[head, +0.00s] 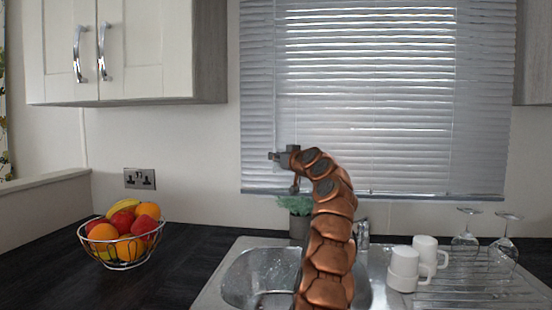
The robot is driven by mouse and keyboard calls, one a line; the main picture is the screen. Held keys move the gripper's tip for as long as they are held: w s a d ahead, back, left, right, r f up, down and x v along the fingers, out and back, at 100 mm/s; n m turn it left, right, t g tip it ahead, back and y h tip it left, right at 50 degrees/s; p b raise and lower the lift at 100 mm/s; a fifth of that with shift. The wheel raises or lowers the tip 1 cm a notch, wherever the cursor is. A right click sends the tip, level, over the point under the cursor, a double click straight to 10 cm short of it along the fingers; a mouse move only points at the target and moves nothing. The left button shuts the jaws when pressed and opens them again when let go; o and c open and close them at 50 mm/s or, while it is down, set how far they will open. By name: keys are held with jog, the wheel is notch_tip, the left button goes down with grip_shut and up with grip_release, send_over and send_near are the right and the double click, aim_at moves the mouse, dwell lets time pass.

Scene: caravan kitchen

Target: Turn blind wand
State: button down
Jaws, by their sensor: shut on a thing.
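The window blind (400,110) hangs over the window with its slats tilted, and light shows in thin lines between them. My gripper (280,157) is in front of the lower left part of the blind, small in the view and seen at the end of my copper arm. It is shut on the blind wand. The wand is very thin and I cannot clearly make it out against the slats. The fingertips are too small to show how they sit around it.
Below are a steel sink (240,277), a tap (362,233) and a potted plant (296,206), partly behind my arm. White mugs (404,268) and upturned glasses (466,240) stand right. A fruit bowl (124,240) is left, under a wall cupboard (140,50).

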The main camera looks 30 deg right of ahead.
jog(key=shift+s+a+r, duration=0.1)
jog(key=shift+r, duration=0.3)
dwell(0.5)
jog(key=c, duration=1.5)
grip_release()
jog(key=shift+f, duration=0.2)
jog(key=shift+s, duration=5.85)
